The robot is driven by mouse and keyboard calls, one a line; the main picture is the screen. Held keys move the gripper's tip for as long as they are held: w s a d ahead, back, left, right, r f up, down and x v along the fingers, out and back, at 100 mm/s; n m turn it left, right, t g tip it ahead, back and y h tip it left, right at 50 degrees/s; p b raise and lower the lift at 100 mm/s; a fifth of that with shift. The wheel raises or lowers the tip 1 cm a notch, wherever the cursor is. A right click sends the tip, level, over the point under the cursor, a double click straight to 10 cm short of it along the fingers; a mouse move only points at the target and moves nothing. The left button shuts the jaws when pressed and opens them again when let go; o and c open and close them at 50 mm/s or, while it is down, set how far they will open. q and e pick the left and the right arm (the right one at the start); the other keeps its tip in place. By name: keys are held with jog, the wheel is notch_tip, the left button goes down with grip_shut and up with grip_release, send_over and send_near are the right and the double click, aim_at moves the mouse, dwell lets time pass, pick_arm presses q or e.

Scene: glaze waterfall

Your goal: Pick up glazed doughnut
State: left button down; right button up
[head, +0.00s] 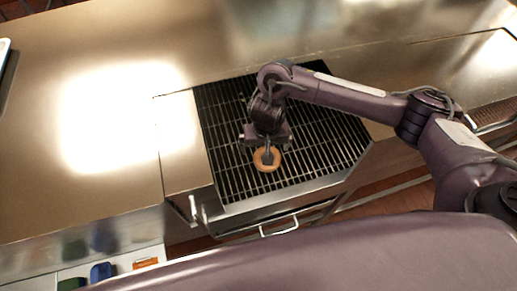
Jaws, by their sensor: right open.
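The glazed doughnut (267,165), a light-brown ring, lies on the dark barred grate (232,183), near its front left. My right gripper (267,154) is directly over the doughnut, pointing down, and is open. Its fingertips overlap the doughnut's middle in the head view; I cannot tell whether they touch it. The gripper hides part of the doughnut's far side. My left gripper is not in view.
A shiny metal counter (60,195) extends left of the grate and behind it. A metal handle (279,229) sticks out below the front edge. Blue (101,272) and orange (146,263) items sit low at the front left. The grate around the doughnut is clear.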

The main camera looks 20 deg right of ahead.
jog(key=f, duration=0.1)
jog(key=f+b, duration=0.1)
jog(key=f, duration=0.1)
jog(key=d+f+b, duration=0.1)
jog(key=shift+s+f, duration=0.25)
jog(key=shift+s, duration=0.1)
jog(key=shift+w+f, duration=0.15)
jog(key=shift+f, duration=0.35)
jog(key=shift+w+f, duration=0.15)
jog(key=shift+f, duration=0.6)
jog(key=shift+c, duration=1.4)
jog(key=shift+w, duration=0.1)
jog(key=c, duration=0.5)
jog(key=shift+c, duration=0.5)
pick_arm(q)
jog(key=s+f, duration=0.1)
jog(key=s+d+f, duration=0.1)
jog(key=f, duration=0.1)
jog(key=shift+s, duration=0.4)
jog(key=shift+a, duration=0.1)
pick_arm(e)
jog(key=shift+r, duration=0.15)
